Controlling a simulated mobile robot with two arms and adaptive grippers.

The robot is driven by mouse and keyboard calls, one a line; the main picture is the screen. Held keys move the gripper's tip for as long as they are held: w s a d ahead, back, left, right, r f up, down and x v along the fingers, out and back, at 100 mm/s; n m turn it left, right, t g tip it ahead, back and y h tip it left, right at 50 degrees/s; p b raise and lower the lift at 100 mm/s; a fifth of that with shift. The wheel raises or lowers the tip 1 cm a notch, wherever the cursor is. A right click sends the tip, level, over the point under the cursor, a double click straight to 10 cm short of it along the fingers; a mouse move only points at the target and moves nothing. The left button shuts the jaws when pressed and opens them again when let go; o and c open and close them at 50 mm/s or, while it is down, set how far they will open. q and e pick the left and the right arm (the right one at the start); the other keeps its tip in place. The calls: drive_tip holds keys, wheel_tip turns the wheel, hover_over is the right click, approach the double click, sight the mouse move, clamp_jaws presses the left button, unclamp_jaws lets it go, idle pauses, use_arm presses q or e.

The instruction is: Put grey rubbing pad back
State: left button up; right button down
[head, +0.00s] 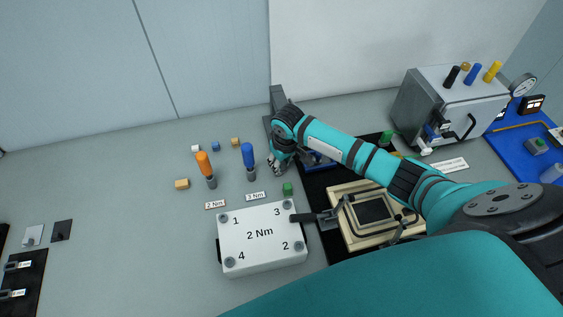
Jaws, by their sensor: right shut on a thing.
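My right arm reaches in from the right across the bench. My right gripper (277,164) points down just left of the black mat, near the foot of a dark upright fixture. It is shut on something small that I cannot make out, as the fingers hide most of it. I cannot clearly pick out the grey rubbing pad. My left gripper is not in view.
Orange (205,165) and blue (248,158) drivers stand upright left of the gripper. A wooden frame (347,242) lies under my arm.

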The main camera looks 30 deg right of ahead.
drive_tip(key=shift+f, duration=0.1)
drive_tip(key=c, duration=1.1)
unclamp_jaws()
drive_tip(key=r, duration=0.4)
drive_tip(key=s+r, duration=0.1)
drive_tip(key=r, duration=0.7)
drive_tip(key=shift+s+r+b, duration=0.1)
drive_tip(key=shift+s+b, duration=0.3)
drive_tip(key=shift+s, duration=0.1)
